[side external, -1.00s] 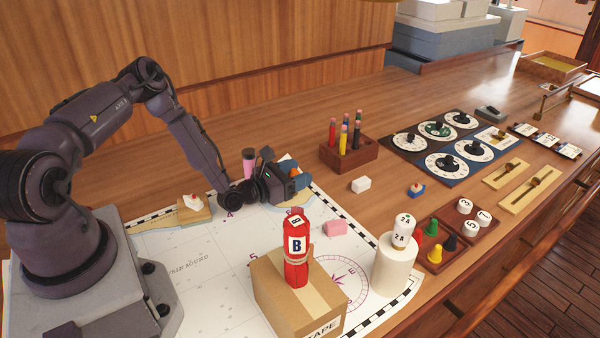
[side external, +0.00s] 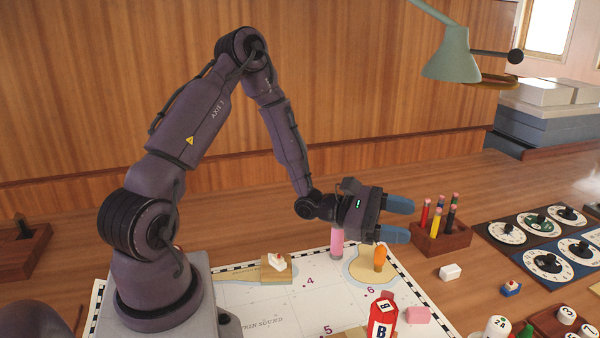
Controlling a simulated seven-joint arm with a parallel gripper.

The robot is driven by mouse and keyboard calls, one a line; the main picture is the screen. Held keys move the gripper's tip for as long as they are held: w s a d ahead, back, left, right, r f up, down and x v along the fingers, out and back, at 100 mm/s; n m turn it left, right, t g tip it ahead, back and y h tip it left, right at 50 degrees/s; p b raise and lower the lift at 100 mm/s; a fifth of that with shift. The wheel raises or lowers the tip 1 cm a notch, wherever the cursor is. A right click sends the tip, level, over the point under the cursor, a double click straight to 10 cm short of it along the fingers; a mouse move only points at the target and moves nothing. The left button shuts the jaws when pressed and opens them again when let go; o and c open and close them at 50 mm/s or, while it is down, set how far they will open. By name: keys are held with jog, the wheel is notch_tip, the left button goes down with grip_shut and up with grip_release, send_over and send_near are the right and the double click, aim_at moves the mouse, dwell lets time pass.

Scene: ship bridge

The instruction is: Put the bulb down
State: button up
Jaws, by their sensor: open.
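A small orange piece (side external: 380,258), which I take to be the bulb, stands upright on a sand-coloured island-shaped patch (side external: 358,273) on the chart. My gripper (side external: 405,219) is raised above it and slightly to its right in the picture. Its two blue fingers are spread apart and point right, with nothing between them. The gripper is apart from the orange piece.
A pink cylinder (side external: 337,243) stands close below the gripper. A pencil block (side external: 444,238) is to the right. A red bottle (side external: 383,318) and pink block (side external: 418,315) are in front. A green lamp (side external: 450,62) hangs upper right. The chart's left part is fairly clear.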

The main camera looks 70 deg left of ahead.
jog(key=s+d+r+m+g+y, duration=0.1)
jog(key=s+d+r+m+g, duration=0.3)
jog(key=s+d+m+g, duration=0.25)
jog(key=s+d+r+m+g+y, duration=0.1)
jog(key=s+d+r+m+g, duration=0.25)
jog(key=s+m+g, duration=0.5)
jog(key=s+a+r+m+t+y, duration=0.6)
jog(key=a+r+m+y, duration=0.1)
jog(key=a+m+y, duration=0.1)
jog(key=shift+s+r+m+y, duration=0.3)
jog(key=shift+r+y, duration=0.05)
jog(key=shift+y, duration=0.35)
